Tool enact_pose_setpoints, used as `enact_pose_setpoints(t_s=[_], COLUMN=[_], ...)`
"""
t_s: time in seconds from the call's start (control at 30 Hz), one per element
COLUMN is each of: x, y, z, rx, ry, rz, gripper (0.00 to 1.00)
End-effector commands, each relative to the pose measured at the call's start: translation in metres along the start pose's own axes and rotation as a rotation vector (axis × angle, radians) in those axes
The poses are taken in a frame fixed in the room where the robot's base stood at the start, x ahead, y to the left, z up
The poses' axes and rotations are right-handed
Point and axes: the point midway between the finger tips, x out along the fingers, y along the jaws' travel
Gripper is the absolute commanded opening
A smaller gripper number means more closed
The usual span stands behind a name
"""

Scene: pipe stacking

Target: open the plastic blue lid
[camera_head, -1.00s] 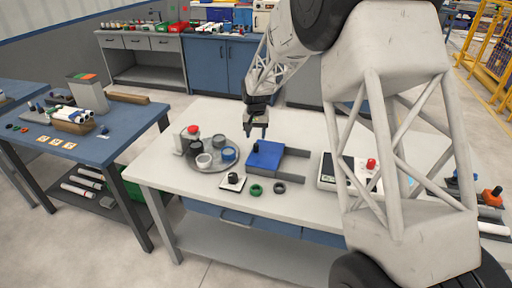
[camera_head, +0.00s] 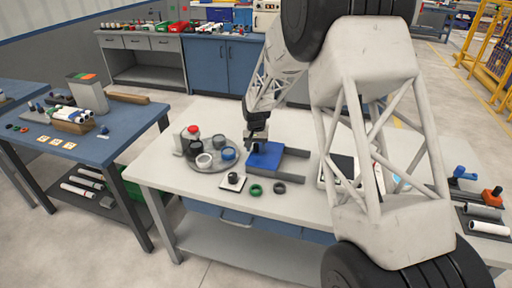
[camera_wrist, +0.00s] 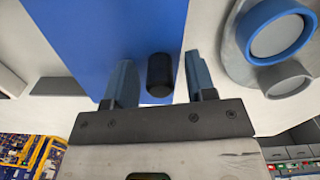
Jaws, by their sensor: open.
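The blue plastic lid (camera_head: 265,156) lies flat on a grey box-like base (camera_head: 294,165) on the white table. A black knob stands upright on the lid; it shows in the wrist view (camera_wrist: 160,75). My gripper (camera_head: 256,139) is just above the lid at the knob. In the wrist view its two fingers (camera_wrist: 158,82) are apart, one on each side of the knob, with a gap on both sides. The fingers do not grip it. The lid's blue surface (camera_wrist: 100,35) fills the upper left of the wrist view.
Left of the lid, a round grey tray (camera_head: 210,166) holds several cups and rings, including a blue ring (camera_head: 228,153). A green ring (camera_head: 255,190), a dark ring (camera_head: 279,188) and a white plate with a black knob (camera_head: 233,181) lie in front. My arm partly hides the table's right side.

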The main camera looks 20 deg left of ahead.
Motion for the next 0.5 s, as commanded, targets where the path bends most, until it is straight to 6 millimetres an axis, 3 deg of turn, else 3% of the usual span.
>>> enact_pose_setpoints(t_s=[0.07,0.33,0.5], x=[-0.0001,-0.0002,-0.0003], y=[0.0000,0.0000,0.0001], z=[0.0000,-0.0001,0.0000], rx=[0.000,0.000,0.000], ry=[0.000,0.000,0.000], rz=[0.000,0.000,0.000], gripper=[0.43,0.02,0.00])
